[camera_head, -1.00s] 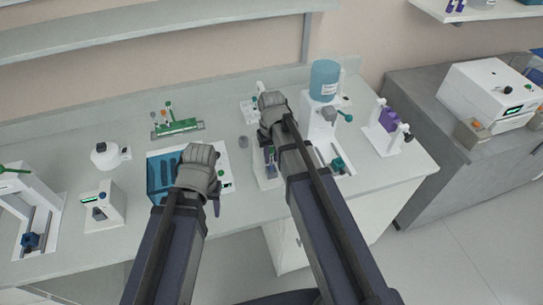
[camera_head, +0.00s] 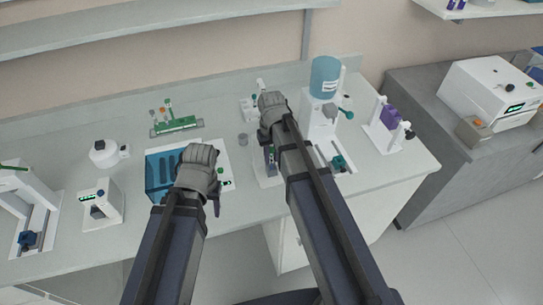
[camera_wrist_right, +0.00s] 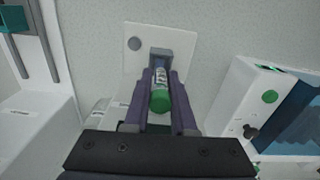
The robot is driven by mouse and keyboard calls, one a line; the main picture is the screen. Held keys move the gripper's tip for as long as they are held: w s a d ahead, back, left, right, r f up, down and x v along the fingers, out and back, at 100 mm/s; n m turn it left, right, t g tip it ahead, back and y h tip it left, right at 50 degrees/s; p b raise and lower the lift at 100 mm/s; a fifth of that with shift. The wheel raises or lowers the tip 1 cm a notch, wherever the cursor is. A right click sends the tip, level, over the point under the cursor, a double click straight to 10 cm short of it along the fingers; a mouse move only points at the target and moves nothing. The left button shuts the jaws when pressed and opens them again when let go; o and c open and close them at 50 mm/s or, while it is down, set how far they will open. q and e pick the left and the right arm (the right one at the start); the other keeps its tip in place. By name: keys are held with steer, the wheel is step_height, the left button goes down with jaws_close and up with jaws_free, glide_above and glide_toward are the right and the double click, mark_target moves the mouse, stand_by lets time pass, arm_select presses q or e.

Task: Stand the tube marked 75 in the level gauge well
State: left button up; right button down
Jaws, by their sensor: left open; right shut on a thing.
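My right gripper (camera_wrist_right: 160,92) is shut on a tube (camera_wrist_right: 160,88) with a green cap and a pale label; the marking is too small to read. The tube's far end meets or overlaps a grey block (camera_wrist_right: 161,53) on a white plate (camera_wrist_right: 143,33); I cannot tell whether it is inside an opening there. In the head view my right gripper (camera_head: 271,160) is above the white plate (camera_head: 262,180), largely hidden by its arm. I cannot surely identify the level gauge well.
A dispenser with a blue bottle (camera_head: 324,78) stands behind right of my right gripper. A stand with a purple block (camera_head: 390,117) is further right.

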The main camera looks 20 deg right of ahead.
steer(key=c, duration=0.7)
jaws_free()
steer(key=shift+o, duration=0.2)
steer(key=shift+r, duration=0.15)
step_height(320, 180, up, 8)
steer(key=p, duration=0.8)
steer(key=shift+f, duration=0.2)
